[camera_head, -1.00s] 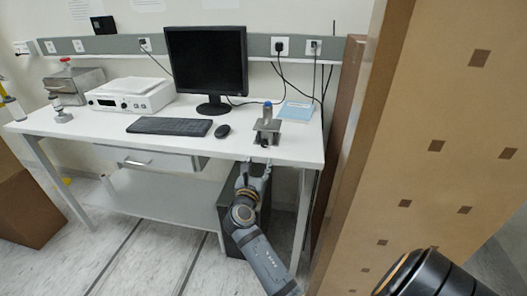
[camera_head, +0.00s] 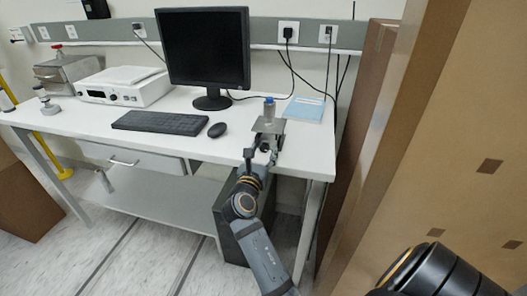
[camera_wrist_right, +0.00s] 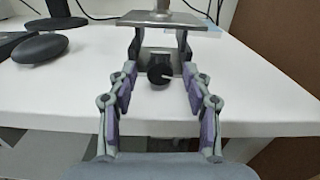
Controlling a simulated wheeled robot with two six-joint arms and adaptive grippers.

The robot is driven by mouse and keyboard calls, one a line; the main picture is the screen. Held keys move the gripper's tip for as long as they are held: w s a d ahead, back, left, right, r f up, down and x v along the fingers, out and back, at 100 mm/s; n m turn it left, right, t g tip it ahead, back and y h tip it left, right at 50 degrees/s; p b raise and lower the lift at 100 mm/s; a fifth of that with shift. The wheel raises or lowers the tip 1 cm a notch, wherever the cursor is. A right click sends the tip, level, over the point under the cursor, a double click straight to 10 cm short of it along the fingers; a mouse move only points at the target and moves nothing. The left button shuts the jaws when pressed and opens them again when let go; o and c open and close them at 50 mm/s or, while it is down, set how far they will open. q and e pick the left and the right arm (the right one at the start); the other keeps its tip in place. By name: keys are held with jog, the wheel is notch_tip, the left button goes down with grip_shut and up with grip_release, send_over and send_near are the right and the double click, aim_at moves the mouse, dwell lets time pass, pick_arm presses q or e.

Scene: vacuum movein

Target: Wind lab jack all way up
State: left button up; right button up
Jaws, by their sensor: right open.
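The lab jack (camera_head: 268,127) stands near the right front edge of the white table, with a flat metal top plate raised above its base. My right gripper (camera_head: 261,156) is at the table's front edge, just in front of the jack. In the wrist view its open fingers (camera_wrist_right: 160,82) stand on either side of the knob, with gaps visible. My left gripper is not in view.
A mouse (camera_head: 217,130), keyboard (camera_head: 160,122) and monitor (camera_head: 203,48) are left of the jack. A blue booklet (camera_head: 304,109) lies behind it to the right. A dark computer case (camera_head: 232,218) stands below. Tall brown boxes (camera_head: 440,150) crowd the right side.

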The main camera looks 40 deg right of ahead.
jog(key=shift+s, duration=0.1)
jog(key=shift+c, duration=1.3)
grip_shut()
jog(key=shift+r+m+p, duration=0.1)
jog(key=shift+m+p, duration=0.25)
jog(key=shift+m, duration=1.05)
jog(key=shift+o, duration=1.3)
grip_release()
